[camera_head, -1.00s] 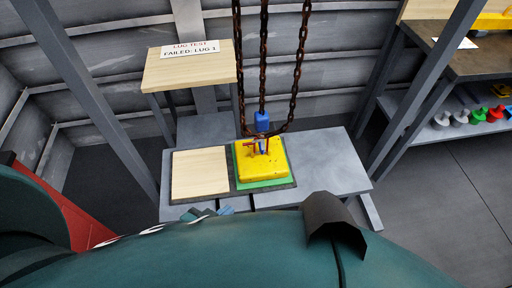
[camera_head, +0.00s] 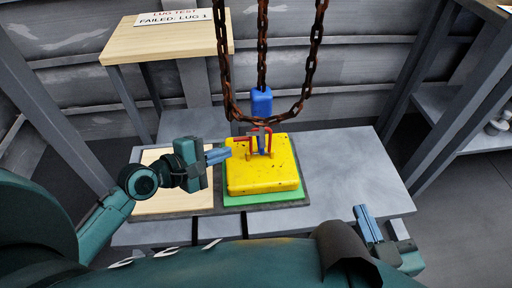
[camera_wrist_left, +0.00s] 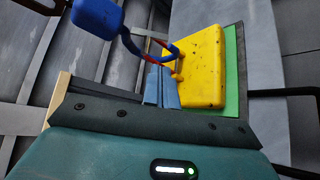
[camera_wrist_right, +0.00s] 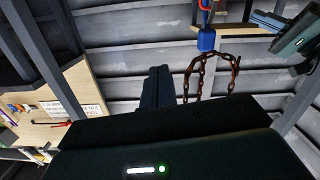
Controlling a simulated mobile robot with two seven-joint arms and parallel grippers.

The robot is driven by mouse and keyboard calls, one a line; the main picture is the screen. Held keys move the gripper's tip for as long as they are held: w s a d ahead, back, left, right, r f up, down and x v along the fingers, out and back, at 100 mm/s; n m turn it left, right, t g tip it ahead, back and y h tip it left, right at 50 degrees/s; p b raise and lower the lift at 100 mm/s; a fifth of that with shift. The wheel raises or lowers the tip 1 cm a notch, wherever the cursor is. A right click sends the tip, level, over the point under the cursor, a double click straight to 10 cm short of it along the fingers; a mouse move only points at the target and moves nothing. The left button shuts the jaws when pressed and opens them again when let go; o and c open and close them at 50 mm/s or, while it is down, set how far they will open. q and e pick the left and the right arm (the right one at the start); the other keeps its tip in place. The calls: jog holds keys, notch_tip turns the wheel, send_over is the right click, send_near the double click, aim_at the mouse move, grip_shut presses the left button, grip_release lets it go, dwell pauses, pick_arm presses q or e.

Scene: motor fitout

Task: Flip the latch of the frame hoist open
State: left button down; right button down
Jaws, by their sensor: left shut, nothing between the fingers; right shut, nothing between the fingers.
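The frame hoist's blue hook block (camera_head: 261,103) hangs on the middle rusty chain above a yellow block (camera_head: 262,175). A red latch piece (camera_head: 254,132) shows by the hook at the yellow block's top, with a lug there; whether the latch is shut is too small to tell. My left gripper (camera_head: 222,153) is shut and empty, its tips just left of the red piece. In the left wrist view the fingers (camera_wrist_left: 161,88) show near the blue hook (camera_wrist_left: 128,40) and yellow block (camera_wrist_left: 198,68). My right gripper (camera_head: 364,218) is shut and empty at the table's front right.
The yellow block rests on a green pad (camera_head: 262,196) on a grey table (camera_head: 345,165), beside a pale wooden board (camera_head: 178,202). Rusty chains (camera_head: 316,45) hang in a loop around the hook. A wooden stand (camera_head: 165,42) bears a "FAILED: LUG 1" sign. The table's right side is clear.

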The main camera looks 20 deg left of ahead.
pick_arm(q)
jog(key=shift+w, duration=0.1)
dwell(0.3)
jog(key=b+x, duration=0.3)
jog(key=x, duration=0.7)
pick_arm(e)
jog(key=shift+s+a+n+t+y, duration=0.2)
jog(key=shift+a+n+t+y, duration=0.45)
jog(key=shift+n+t+y, duration=0.35)
pick_arm(q)
jog(key=shift+r+p, duration=0.15)
jog(key=shift+p, duration=0.15)
pick_arm(e)
jog(key=shift+r, duration=0.2)
